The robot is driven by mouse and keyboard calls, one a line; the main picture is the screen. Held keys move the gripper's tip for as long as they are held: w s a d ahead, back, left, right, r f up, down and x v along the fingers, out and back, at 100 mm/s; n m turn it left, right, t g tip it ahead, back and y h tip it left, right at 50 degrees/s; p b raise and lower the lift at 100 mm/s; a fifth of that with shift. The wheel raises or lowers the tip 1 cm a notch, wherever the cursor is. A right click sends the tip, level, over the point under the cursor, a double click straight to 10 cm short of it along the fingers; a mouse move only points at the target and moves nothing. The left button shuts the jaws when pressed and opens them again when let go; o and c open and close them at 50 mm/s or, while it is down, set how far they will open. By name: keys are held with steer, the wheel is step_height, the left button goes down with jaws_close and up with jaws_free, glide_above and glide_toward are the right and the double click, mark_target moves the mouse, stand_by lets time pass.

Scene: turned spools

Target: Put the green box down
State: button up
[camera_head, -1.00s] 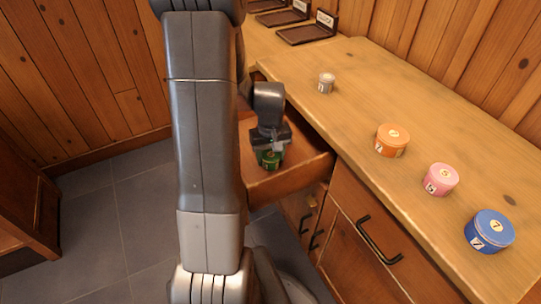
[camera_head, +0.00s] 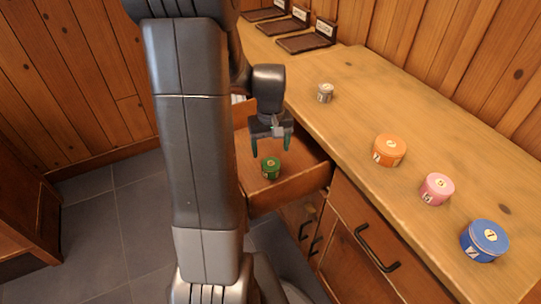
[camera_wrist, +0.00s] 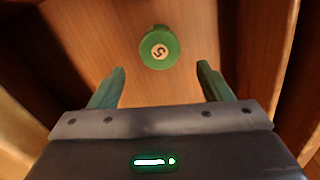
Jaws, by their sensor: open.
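The green box (camera_head: 271,168) is a small round container standing upright on the floor of the open drawer (camera_head: 300,184). My gripper (camera_head: 271,147) is open and empty above the box, with a gap between the fingertips and the lid. In the wrist view my gripper's fingers (camera_wrist: 162,78) are spread wide, and the box appears beyond their tips, touching neither.
Dark labelled trays (camera_head: 306,43) stand at the back. The drawer walls enclose the box.

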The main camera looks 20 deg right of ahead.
mark_target(270, 163)
step_height(270, 163, up, 4)
steer(key=shift+r+p, duration=0.2)
steer(key=shift+p, duration=0.1)
